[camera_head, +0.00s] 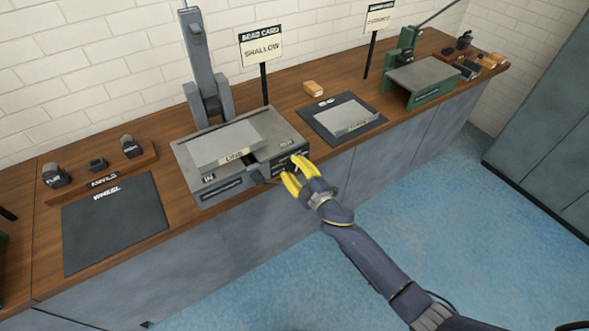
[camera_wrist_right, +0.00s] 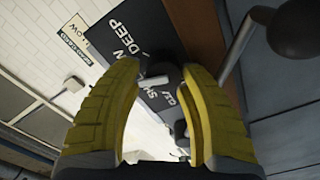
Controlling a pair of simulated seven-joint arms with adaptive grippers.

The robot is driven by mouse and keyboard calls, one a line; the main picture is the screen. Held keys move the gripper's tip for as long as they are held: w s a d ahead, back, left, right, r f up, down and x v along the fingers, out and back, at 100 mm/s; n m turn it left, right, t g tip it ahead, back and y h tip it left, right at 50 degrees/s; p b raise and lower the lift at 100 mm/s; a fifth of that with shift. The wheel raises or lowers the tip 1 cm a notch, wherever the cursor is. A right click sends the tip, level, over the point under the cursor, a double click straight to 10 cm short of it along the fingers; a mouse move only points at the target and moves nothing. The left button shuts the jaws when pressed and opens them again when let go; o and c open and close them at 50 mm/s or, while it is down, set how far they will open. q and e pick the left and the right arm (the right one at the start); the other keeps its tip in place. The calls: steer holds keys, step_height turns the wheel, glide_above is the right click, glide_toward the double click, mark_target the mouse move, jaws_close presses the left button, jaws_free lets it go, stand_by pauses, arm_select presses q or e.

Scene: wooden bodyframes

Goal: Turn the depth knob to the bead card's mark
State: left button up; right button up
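The bead card (camera_head: 261,47) stands on a post behind the grey machine (camera_head: 186,165) and reads SHALLOW. The depth knob (camera_wrist_right: 170,70) is dark with a pale pointer bar, on a black panel (camera_wrist_right: 125,50) marked DEEP and other partly hidden words. I cannot tell which mark the pointer is on. My right gripper (camera_head: 297,176) is at the machine's front right corner; its yellow fingers (camera_wrist_right: 160,75) are apart, either side of the knob. Whether they touch it is unclear. In the head view the fingers hide the knob. My left gripper is not in view.
A dark ball handle (camera_wrist_right: 303,30) on a stem is close right of my right gripper in the wrist view. On the bench are a black WHEEL mat (camera_head: 110,225), a second mat (camera_head: 325,127) with a grey plate, and a green stand (camera_head: 425,85). The floor in front is clear.

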steer(key=shift+o, duration=1.3)
steer(key=shift+d+f, duration=0.15)
steer(key=shift+f, duration=0.05)
steer(key=shift+d+f, duration=0.1)
steer(key=m, duration=0.5)
steer(key=shift+d+m, duration=0.1)
steer(key=shift+m, duration=0.3)
steer(key=m, duration=0.6)
steer(key=shift+w, duration=0.1)
steer(key=v, duration=1.8)
steer(key=d+f+g+h, duration=0.1)
steer(key=d+f, duration=0.2)
steer(key=f, duration=0.3)
steer(key=d+f+n+h, duration=0.1)
steer(key=d+f+h, duration=0.1)
steer(key=f, duration=0.5)
steer(key=d+f+g+h, duration=0.1)
steer(key=d+f+h, duration=0.1)
steer(key=f, duration=0.4)
steer(key=shift+w+d+f+g, duration=0.2)
steer(key=shift+d+f+g, duration=0.15)
steer(key=shift+d, duration=0.5)
